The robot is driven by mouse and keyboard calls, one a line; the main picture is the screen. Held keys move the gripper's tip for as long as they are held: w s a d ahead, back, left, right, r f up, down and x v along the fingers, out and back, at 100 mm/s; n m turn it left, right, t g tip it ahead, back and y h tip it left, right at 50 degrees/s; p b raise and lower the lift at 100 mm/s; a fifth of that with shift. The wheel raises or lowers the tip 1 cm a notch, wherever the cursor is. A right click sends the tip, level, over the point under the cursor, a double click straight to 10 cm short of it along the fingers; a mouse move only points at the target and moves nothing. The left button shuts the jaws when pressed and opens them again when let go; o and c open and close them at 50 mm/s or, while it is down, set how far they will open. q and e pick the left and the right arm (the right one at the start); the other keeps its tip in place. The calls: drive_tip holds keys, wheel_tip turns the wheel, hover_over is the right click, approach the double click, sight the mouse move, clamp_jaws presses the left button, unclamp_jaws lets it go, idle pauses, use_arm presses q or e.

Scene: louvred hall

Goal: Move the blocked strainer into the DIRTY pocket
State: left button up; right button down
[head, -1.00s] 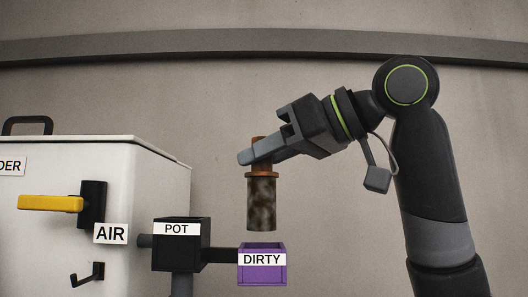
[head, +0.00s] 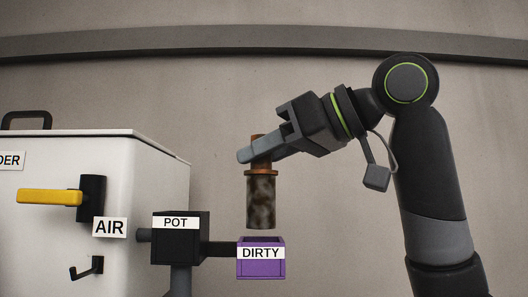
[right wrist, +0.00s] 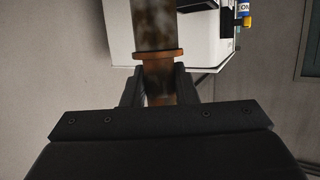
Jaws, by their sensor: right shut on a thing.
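The blocked strainer (head: 261,201) is a grey-brown mottled cylinder with a copper-coloured collar and top. It hangs upright from my right gripper (head: 254,154), which is shut on its copper top. In the right wrist view the strainer (right wrist: 152,28) stands out between the two fingers (right wrist: 158,84). The purple DIRTY pocket (head: 261,268) is at the lower middle of the head view. In that view the strainer's lower end shows just above the pocket's rim; whether they line up in depth I cannot tell. My left gripper is not in view.
The black POT (head: 180,243) stands left of the pocket, joined to it by a dark bar (head: 221,248). A white cabinet (head: 150,180) with a yellow handle (head: 50,197), an AIR label (head: 110,227) and a black hook (head: 87,268) fills the left.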

sight(274, 183)
drive_tip(key=shift+f+b, duration=2)
drive_tip(key=shift+f, duration=0.5)
drive_tip(key=c, duration=1.1)
unclamp_jaws()
drive_tip(key=shift+o, duration=0.2)
drive_tip(key=shift+r, duration=0.15)
drive_tip(key=s+d+r+p, duration=0.2)
drive_tip(key=d+r+p, duration=0.1)
drive_tip(key=r, duration=0.2)
drive_tip(key=shift+d+r+p, duration=0.25)
drive_tip(key=shift+d+p, duration=0.05)
drive_tip(key=shift+p, duration=0.05)
